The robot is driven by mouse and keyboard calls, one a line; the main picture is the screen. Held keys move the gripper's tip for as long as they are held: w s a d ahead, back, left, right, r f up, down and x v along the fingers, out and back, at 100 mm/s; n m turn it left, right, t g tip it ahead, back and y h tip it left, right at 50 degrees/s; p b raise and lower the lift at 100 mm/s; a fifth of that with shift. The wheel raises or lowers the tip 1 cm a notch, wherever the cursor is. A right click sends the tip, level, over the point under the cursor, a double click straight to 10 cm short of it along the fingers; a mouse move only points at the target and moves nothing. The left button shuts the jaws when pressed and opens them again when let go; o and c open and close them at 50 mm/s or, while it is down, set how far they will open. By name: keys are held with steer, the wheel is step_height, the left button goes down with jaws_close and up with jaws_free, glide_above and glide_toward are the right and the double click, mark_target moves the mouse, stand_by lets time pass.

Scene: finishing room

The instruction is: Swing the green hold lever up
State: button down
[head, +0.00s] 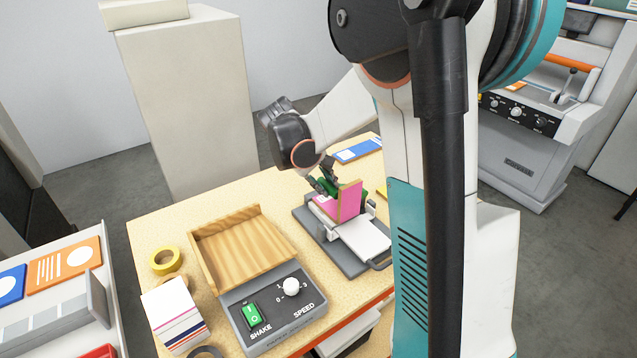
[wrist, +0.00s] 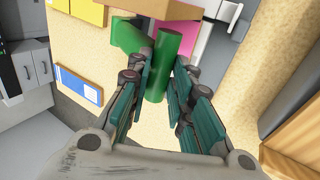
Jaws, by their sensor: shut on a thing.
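The green hold lever (wrist: 165,58) shows in the wrist view as a green bar between my fingers, with another green piece (wrist: 127,38) beside it. My gripper (wrist: 162,80) is shut on the bar. In the head view my gripper (head: 324,184) reaches down to the device from behind, and its fingers partly hide the lever. The device has a grey base (head: 352,262), an upright pink-faced plate (head: 349,202) and a white sheet (head: 362,240) at its front. The lever's exact tilt is hard to tell.
A wooden tray (head: 243,250) with a grey control box (head: 272,318) stands left of the device. A yellow tape roll (head: 164,262) and a pad stack (head: 171,318) lie further left. A blue card (head: 358,150) lies behind, also in the wrist view (wrist: 79,85).

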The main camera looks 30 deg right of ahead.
mark_target(341, 185)
steer(key=d+r+y+p, duration=0.2)
steer(key=d, duration=0.1)
steer(key=d+r+y+p, duration=0.1)
steer(key=d+r+y, duration=0.2)
steer(key=shift+w+r+y+p, duration=0.1)
steer(key=shift+y+p, duration=0.2)
steer(key=shift+p, duration=0.05)
steer(key=d+r, duration=0.1)
steer(key=d, duration=1)
steer(key=shift+d+p, duration=0.2)
steer(key=shift+p, duration=0.1)
steer(key=shift+w, duration=0.1)
steer(key=c, duration=1.8)
jaws_free()
steer(key=o, duration=0.4)
steer(key=shift+d+f, duration=0.2)
steer(key=shift+d, duration=0.15)
steer(key=shift+c, duration=0.2)
steer(key=shift+d, duration=0.1)
